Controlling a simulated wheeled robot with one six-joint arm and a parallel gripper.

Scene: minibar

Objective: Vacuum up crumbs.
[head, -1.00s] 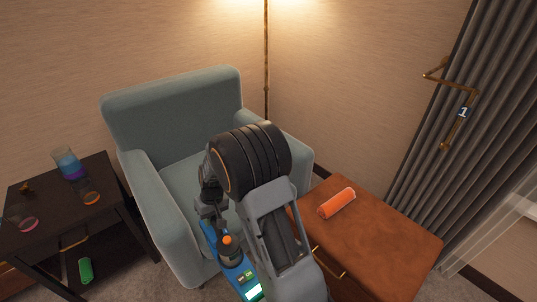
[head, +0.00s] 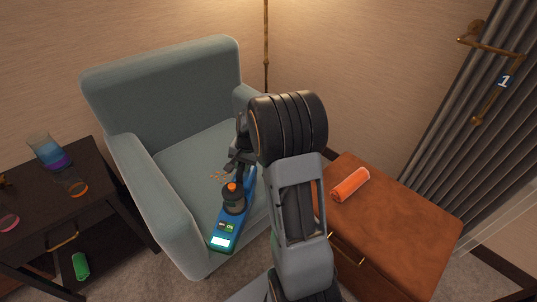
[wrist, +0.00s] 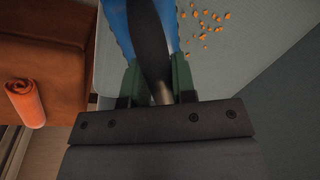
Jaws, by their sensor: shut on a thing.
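Orange-brown crumbs (head: 222,177) lie scattered on the seat of the grey-green armchair (head: 177,170). They also show in the wrist view (wrist: 205,28), just right of the tool I hold. My gripper (wrist: 157,88) is shut on a blue hand vacuum (head: 229,222) with a dark canister, an orange knob and a lit panel. In the head view the vacuum is over the front of the seat, its lit end toward the viewer and the crumbs to its upper left. My arm hides part of the right armrest. I cannot tell whether the vacuum touches the seat.
A brown leather-topped cabinet (head: 405,223) with an orange rolled towel (head: 350,184) stands right of the chair. A dark side table (head: 95,180) with glasses stands left, a green roll (head: 81,266) on its lower shelf. The chair's armrests and backrest enclose the seat.

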